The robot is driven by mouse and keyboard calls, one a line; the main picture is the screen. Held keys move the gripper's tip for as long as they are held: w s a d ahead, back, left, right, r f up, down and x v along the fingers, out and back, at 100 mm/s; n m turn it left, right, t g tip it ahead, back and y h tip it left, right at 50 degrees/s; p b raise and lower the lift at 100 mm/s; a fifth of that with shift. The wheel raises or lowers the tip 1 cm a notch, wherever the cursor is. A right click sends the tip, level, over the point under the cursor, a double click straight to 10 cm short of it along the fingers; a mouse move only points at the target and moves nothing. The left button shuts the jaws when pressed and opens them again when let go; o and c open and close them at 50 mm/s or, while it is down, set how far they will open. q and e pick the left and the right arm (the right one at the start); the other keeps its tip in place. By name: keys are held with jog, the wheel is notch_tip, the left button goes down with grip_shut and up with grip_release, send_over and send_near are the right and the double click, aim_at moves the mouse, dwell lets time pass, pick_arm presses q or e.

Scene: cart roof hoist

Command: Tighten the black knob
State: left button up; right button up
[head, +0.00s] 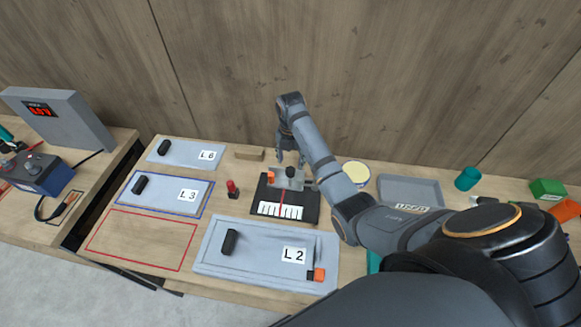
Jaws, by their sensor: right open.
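A small dark, knob-like part (18,146) shows on top of the blue-and-grey battery-like box (42,174) at the far left. It is too small to tell whether this is the black knob or how tight it is. My right gripper (290,158) is open, pointing down just above a black fixture (308,207) with a white scale, a clear block and an orange part. The gripper is far to the right of the box. Its fingertips partly cover the fixture's back, and I cannot tell whether they touch it. My left gripper is not in view.
Grey panels L6 (185,154), L3 (165,194) and L2 (210,262) with black handles lie left and in front. A red-outlined area (140,240) is bare. A red-topped part (232,188) stands left of the fixture. A grey tray (410,188) lies right. A gap separates the two tables.

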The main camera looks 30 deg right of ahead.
aim_at(290, 169)
jog(key=f, duration=0.4)
jog(key=shift+w+d+f+p, duration=0.1)
jog(key=shift+w+d+p, duration=0.2)
jog(key=shift+w+p, duration=0.1)
notch_tip(290, 169, down, 2)
jog(key=shift+w+a+f, duration=0.1)
jog(key=shift+a+f, duration=0.1)
jog(key=shift+f, duration=0.15)
jog(key=shift+c, duration=2.2)
jog(key=c, duration=0.7)
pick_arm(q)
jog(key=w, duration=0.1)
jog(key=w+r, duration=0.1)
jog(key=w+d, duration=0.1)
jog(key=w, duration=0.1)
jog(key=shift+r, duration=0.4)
